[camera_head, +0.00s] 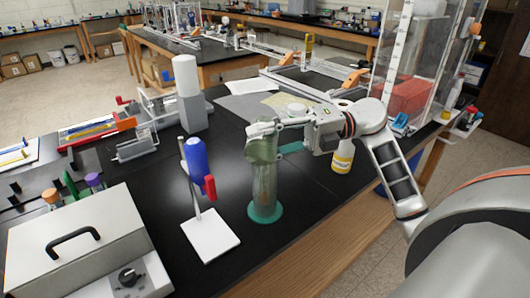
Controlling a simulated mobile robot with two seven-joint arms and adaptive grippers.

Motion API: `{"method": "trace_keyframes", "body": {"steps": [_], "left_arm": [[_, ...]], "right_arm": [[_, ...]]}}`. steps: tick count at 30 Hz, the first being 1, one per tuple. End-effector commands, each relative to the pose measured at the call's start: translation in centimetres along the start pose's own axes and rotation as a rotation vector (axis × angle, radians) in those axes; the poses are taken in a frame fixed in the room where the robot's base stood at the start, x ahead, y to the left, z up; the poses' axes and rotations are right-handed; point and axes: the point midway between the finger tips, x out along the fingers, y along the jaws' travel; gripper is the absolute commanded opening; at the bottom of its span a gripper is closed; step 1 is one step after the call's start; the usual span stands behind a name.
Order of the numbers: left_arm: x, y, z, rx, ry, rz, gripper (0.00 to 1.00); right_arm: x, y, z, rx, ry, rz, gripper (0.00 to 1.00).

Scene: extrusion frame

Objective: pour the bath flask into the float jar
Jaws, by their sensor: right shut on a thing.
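The float jar (264,188) is a tall, clear greenish cylinder upright on a round green foot, on the black bench top. My right gripper (264,130) is at its mouth, reaching in from the right. It is shut on a pale green, see-through vessel (261,150), which I take to be the bath flask. This vessel overlaps the jar's top in the picture, so its outline, its tilt and whether it touches the rim are unclear. I cannot make out any liquid running. My left gripper is not in view.
A stand with a white base (210,235) carries a blue and red piece left of the jar. A grey lidded box (78,236) with a black handle stands front left. Bare bench lies in front of the jar.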

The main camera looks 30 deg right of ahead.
Motion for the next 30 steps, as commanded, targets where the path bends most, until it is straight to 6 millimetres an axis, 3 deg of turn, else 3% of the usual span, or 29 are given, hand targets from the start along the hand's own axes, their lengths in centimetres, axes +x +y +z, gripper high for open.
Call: {"method": "trace_keyframes", "body": {"steps": [30], "left_arm": [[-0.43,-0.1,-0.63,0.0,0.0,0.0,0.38]], "right_arm": [[-0.1,0.22,0.21,0.083,0.001,0.034,0.16]]}}
